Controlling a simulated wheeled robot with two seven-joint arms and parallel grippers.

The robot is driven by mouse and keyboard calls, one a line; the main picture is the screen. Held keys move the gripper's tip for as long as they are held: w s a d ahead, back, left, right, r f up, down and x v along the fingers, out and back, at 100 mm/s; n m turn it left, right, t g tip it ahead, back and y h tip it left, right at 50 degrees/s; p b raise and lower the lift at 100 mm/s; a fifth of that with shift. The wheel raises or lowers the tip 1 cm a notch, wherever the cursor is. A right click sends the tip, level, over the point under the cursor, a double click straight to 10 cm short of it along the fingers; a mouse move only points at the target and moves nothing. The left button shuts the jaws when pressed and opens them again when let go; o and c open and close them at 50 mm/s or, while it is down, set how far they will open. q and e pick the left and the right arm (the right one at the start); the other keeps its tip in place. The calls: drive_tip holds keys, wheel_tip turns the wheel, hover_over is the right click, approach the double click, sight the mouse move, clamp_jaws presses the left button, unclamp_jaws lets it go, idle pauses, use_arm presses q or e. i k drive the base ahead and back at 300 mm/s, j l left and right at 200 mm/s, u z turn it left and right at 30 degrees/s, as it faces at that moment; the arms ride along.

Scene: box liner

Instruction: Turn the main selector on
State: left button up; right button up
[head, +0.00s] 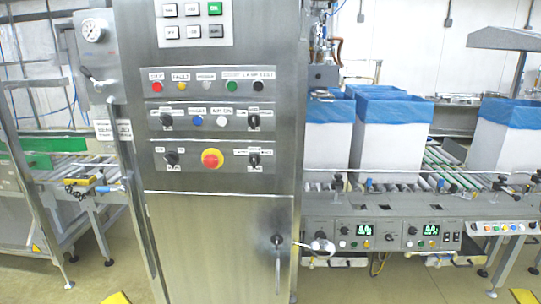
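A tall steel control cabinet (220,235) fills the centre of the head view. Its front has several black rotary selectors: upper left (167,120), upper right (253,121), lower left (171,158) and lower right (254,159). Their labels are too small to read, so I cannot tell which is the main selector or how it is set. A red emergency button with a yellow collar (212,158) sits between the lower two. A row of coloured buttons, with a red one (157,87) at its left end, is above. Neither of my grippers is in view.
A keypad (192,23) is at the cabinet's top. A gauge (93,30) and a lever (98,81) are on its left. A handle (278,260) sticks out low. Blue-lined white boxes (388,135) stand on a roller conveyor at right, above panels with green displays (365,230).

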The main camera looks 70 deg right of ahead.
sight(171, 158)
drive_tip(key=z, duration=1.85)
